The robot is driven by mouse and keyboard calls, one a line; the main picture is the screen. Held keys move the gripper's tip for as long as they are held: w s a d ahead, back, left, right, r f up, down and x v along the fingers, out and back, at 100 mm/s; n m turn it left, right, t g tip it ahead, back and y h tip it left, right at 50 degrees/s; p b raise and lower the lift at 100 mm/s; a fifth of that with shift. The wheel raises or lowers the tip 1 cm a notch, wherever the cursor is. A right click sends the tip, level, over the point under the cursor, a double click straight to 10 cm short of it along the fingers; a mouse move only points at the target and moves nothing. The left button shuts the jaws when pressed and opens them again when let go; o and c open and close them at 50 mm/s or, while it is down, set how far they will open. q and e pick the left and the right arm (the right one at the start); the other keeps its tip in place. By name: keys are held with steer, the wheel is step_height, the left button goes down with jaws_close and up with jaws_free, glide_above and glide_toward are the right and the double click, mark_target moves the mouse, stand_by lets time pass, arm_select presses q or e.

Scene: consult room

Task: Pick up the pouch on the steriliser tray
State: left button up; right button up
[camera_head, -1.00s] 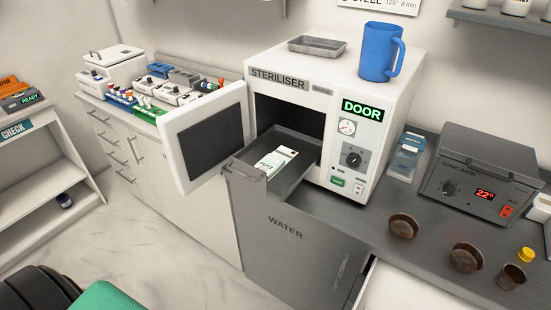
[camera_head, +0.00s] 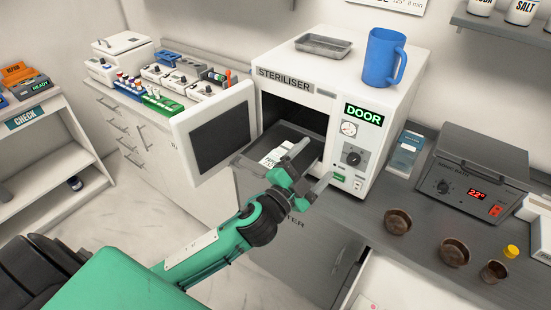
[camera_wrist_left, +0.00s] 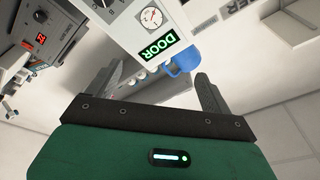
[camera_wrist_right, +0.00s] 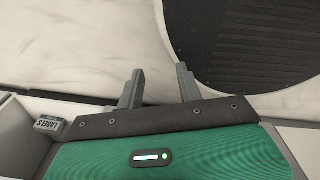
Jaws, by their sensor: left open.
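The white pouch (camera_head: 271,158) with dark print lies on the dark grey steriliser tray (camera_head: 283,138), which sticks out of the steriliser's open front. My left gripper (camera_head: 313,165) is open and empty, just right of and in front of the pouch. Its arm covers the tray's front part. In the left wrist view its fingers (camera_wrist_left: 154,72) are wide apart, with the steriliser front beyond and no pouch visible. My right gripper (camera_wrist_right: 160,69) is seen only in its own wrist view. Its fingers are apart and empty, above the pale floor.
The steriliser door (camera_head: 215,135) stands open left of the tray. A blue mug (camera_head: 384,57) and a metal dish (camera_head: 323,45) sit on top of the steriliser (camera_head: 345,75). Brown bowls (camera_head: 397,222) and a sonic bath (camera_head: 480,175) stand on the counter at right.

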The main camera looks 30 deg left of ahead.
arm_select(q)
steer(key=d+r+m+g+h, duration=0.3)
steer(key=d+r+m+h, duration=0.3)
steer(key=m+h, duration=0.35)
steer(key=m+g+y+p, duration=0.1)
steer(key=m+g+y, duration=1.1)
steer(key=m+y, duration=0.3)
glide_toward(273, 160)
steer(key=f+p, duration=0.2)
steer(key=f+h+p, duration=0.1)
steer(key=shift+w+a+m, duration=0.35)
steer(key=shift+a, duration=0.05)
steer(key=shift+w+f+p, duration=0.2)
steer(key=shift+p, duration=0.35)
steer(key=p+x, duration=0.1)
steer(key=x, duration=0.1)
steer(key=p+x, duration=0.1)
steer(key=shift+w+d+f+p, duration=0.1)
steer(key=shift+w+f+p, duration=0.15)
steer(key=shift+w+p, duration=0.15)
steer(key=shift+w+f, duration=0.1)
steer(key=shift+f, duration=0.4)
steer(key=c, duration=1)
arm_select(e)
step_height(273, 160, up, 8)
steer(key=shift+a, duration=0.3)
